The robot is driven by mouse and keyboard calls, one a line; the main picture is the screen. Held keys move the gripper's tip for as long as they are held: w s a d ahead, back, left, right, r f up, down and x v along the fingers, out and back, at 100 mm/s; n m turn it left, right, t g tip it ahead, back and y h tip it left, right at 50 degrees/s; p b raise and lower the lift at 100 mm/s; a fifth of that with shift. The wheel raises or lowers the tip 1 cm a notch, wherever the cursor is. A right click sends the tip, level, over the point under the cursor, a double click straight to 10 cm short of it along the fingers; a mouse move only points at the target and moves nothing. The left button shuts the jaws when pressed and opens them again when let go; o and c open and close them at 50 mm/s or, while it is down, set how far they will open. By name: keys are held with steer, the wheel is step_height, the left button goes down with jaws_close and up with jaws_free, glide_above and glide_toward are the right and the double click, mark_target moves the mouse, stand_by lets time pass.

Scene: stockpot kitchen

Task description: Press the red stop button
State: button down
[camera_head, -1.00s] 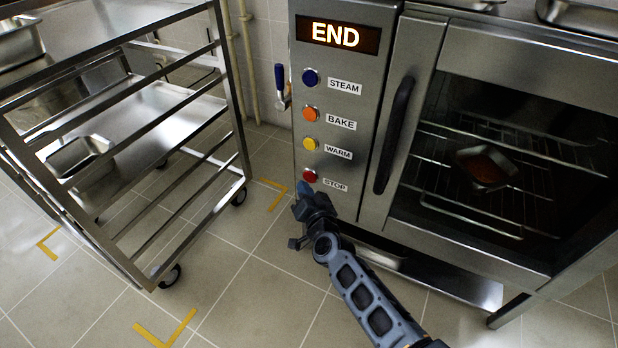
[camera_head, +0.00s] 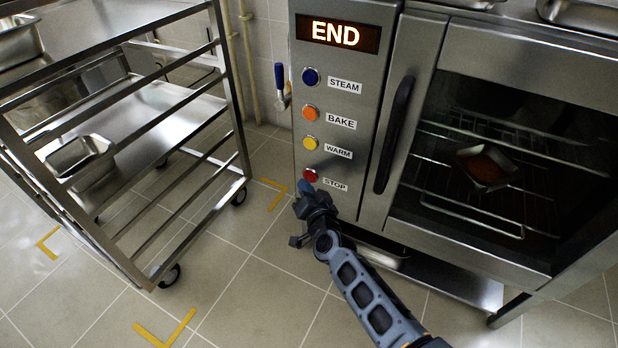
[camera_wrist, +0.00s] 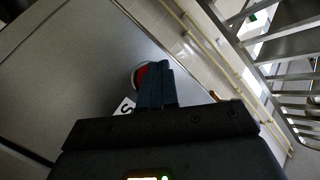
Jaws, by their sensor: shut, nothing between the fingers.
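The red stop button (camera_head: 310,175) is the lowest in a column on the oven's front panel, with the STOP label (camera_head: 335,184) to its right. The display (camera_head: 338,34) above reads END. My gripper (camera_head: 305,189) is shut and empty, its tips at the button's lower edge in the head view. In the wrist view the shut fingers (camera_wrist: 154,84) reach the red button (camera_wrist: 140,75) and cover much of it; a red part shows at their left. I cannot tell whether the fingertips touch the button or press it in.
Above it sit the yellow WARM (camera_head: 310,143), orange BAKE (camera_head: 310,113) and blue STEAM (camera_head: 310,77) buttons. The oven door handle (camera_head: 394,135) is to the right. A wheeled metal rack (camera_head: 240,120) stands at the left, with clear floor between it and my arm.

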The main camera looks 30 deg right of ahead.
steer(key=shift+w+d, duration=0.35)
steer(key=shift+d, duration=0.15)
stand_by(1.0)
steer(key=shift+a, duration=0.1)
steer(key=shift+s+a+p, duration=0.35)
steer(key=shift+s+a, duration=0.15)
steer(key=shift+a, duration=0.05)
steer(key=shift+a, duration=0.1)
steer(key=s+a+p, duration=0.1)
steer(key=a, duration=0.1)
steer(key=s+a+p, duration=0.2)
stand_by(0.4)
stand_by(0.7)
